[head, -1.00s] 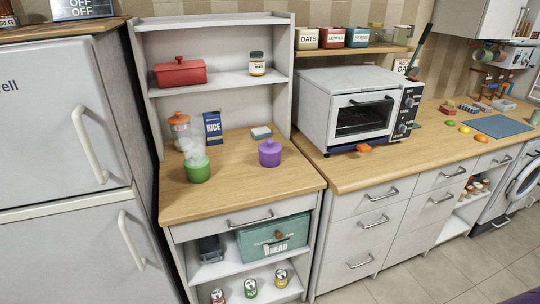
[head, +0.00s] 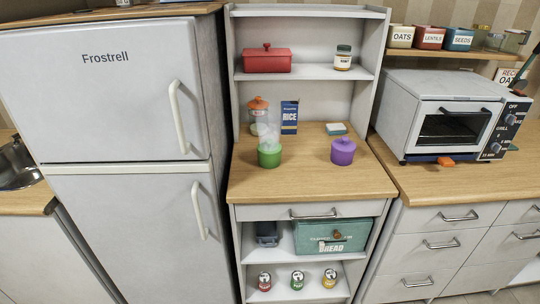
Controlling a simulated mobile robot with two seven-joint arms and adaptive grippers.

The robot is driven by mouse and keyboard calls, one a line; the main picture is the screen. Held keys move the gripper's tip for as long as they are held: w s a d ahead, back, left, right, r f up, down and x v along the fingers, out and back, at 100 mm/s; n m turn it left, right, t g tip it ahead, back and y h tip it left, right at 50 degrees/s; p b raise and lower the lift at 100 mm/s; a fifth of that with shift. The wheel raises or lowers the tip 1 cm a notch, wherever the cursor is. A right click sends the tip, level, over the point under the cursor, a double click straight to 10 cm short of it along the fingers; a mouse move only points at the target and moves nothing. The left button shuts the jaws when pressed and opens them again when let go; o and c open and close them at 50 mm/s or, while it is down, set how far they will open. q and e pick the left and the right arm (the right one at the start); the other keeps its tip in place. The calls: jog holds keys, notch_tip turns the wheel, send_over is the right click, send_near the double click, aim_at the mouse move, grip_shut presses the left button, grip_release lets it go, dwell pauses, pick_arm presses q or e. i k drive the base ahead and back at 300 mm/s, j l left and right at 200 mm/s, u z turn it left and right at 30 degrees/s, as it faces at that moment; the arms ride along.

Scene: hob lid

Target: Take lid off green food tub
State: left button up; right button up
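The green food tub (head: 269,156) stands on the wooden counter of the white shelf unit in the head view. Pale, steam-like haze (head: 268,141) rises over its top and blurs it, so I cannot tell how the lid sits. A purple tub (head: 343,151) with a knobbed lid stands to its right, apart from it. Neither of my grippers is in view.
Behind the green tub stand an orange-lidded jar (head: 258,110) and a blue rice box (head: 289,117). A sponge (head: 336,128) lies behind the purple tub. The fridge (head: 110,95) is on the left, a toaster oven (head: 440,115) on the right. The counter front is clear.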

aim_at(259, 150)
jog(key=i+l, duration=0.15)
jog(key=l, duration=0.25)
jog(key=i+l, duration=0.15)
jog(key=l, duration=0.25)
jog(key=i+l+u, duration=0.1)
jog(key=l+u, duration=0.3)
jog(key=i+l+u, duration=0.1)
jog(key=l+u, duration=0.25)
